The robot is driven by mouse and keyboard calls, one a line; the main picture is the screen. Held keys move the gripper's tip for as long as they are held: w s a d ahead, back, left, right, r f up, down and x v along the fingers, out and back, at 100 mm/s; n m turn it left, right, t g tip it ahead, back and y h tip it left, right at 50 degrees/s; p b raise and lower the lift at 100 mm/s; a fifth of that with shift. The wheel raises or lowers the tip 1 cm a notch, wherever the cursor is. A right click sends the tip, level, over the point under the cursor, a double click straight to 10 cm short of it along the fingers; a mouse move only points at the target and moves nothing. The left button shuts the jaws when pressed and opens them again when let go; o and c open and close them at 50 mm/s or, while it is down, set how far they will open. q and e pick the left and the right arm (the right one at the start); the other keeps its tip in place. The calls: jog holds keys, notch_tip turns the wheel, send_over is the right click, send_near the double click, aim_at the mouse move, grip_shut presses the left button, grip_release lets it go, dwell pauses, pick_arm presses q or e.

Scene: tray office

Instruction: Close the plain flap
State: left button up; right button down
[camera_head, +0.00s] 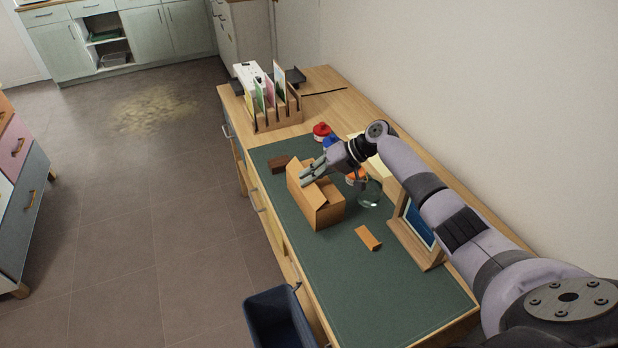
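A small cardboard box (328,215) stands on the green desk mat (350,292). A flap on its far left side stands up, and another flap lies at a slant near the top front. I cannot tell from here which flap is the plain one; no marking is readable. My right gripper (305,174) reaches in from the right over the far part of the box, with its fingers apart and nothing visible between them. It hides part of the box opening, and I cannot tell whether it touches a flap. My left gripper is not in view.
An orange block (368,238), a picture frame (416,232) and a glass (370,193) stand close right of the box. A brown block (279,164) and red pot (321,130) lie beyond. A file rack (276,118) is farther back. The near mat is clear.

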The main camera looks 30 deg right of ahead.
jog(key=c, duration=2.3)
grip_release()
jog(key=o, duration=0.4)
jog(key=v, duration=1.2)
jog(key=shift+w, duration=0.1)
